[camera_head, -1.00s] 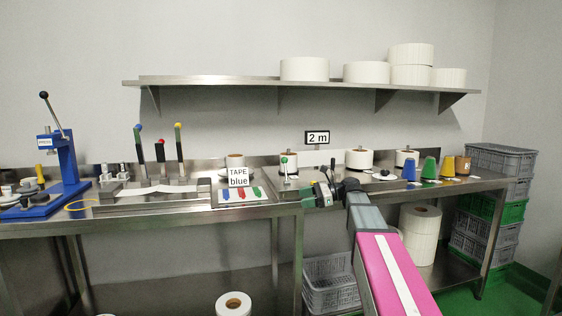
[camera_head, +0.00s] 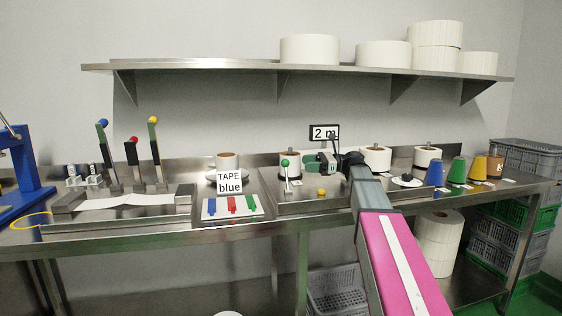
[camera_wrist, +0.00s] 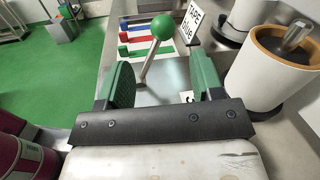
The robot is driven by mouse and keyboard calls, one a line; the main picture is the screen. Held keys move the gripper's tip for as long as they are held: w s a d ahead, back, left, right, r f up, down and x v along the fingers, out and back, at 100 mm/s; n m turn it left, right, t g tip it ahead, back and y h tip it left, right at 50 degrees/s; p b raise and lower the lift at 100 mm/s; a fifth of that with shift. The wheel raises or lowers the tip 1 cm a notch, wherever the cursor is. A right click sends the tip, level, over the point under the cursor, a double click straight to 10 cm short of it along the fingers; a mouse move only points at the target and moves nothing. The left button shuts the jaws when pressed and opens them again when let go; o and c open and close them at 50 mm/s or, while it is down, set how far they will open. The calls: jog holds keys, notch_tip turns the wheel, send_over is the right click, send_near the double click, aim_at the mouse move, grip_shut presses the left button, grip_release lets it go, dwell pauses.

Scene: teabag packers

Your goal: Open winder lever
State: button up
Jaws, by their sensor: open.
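The winder lever is a thin metal rod with a green ball knob (camera_head: 285,163), standing nearly upright on the steel bench. My gripper (camera_head: 309,163) is just right of the knob at about its height, fingers pointing left. In the wrist view the green knob (camera_wrist: 162,27) shows ahead, with its rod slanting down between the two green finger pads of my gripper (camera_wrist: 160,85). The fingers are wide apart and empty, and the pads do not touch the lever.
A white tape roll (camera_head: 290,162) stands behind the lever. A yellow knob (camera_head: 322,192) is below my gripper. A "TAPE blue" sign (camera_head: 229,182) and a board with coloured pieces (camera_head: 232,208) are left. A large roll (camera_wrist: 265,70) stands close right in the wrist view.

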aim_at(286, 171)
jog(key=shift+w+a, duration=0.15)
jog(key=shift+w, duration=0.05)
jog(key=shift+a, duration=0.3)
jog(key=a, duration=0.6)
jog(key=s+a, duration=0.1)
jog(key=a, duration=0.3)
grip_shut()
